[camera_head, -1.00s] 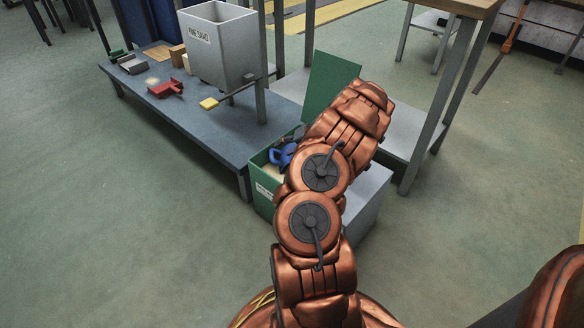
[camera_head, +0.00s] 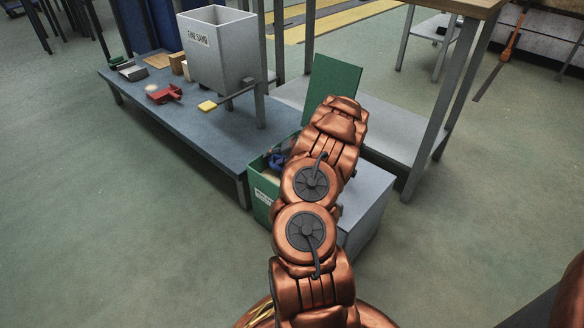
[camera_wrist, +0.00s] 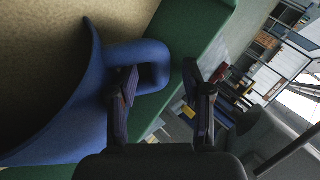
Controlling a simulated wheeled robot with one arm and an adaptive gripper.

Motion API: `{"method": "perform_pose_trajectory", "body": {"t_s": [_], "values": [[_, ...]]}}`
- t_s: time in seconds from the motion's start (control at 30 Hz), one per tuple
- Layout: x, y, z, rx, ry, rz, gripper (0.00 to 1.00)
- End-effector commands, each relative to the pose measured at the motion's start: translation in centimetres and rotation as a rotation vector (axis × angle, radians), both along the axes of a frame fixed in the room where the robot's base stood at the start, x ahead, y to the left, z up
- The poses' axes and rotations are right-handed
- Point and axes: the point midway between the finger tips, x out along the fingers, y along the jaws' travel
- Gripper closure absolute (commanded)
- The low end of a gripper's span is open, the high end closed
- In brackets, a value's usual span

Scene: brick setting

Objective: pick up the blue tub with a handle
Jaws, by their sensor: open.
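The blue tub (camera_head: 276,160) sits inside the green box (camera_head: 262,190), partly hidden behind my arm in the head view. In the wrist view the tub (camera_wrist: 62,120) fills the left side, with its looped handle (camera_wrist: 155,66) pointing right. My gripper (camera_wrist: 165,85) is open. Its left finger overlaps the opening of the handle loop, and its right finger is to the right of the handle, so the outer bar of the loop appears between them. I cannot tell whether either finger touches the handle.
The box's green wall (camera_wrist: 185,62) runs close beside the handle and fingers. The raised green lid (camera_head: 332,88) stands behind. A blue-grey low table (camera_head: 190,125) holds a grey sand bin (camera_head: 220,50) and a red scoop (camera_head: 163,94). A grey box (camera_head: 365,205) adjoins on the right.

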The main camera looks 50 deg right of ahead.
Motion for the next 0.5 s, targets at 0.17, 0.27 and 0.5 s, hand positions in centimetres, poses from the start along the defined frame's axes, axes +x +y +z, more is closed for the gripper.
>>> {"method": "perform_pose_trajectory", "body": {"t_s": [0.17, 0.27, 0.5], "values": [[-0.02, -0.01, 0.06, 0.0, 0.0, 0.0, 0.57], [-0.02, -0.01, 0.06, 0.0, 0.0, 0.0, 0.67], [-0.04, 0.0, 0.07, 0.0, 0.0, 0.0, 0.92]]}}
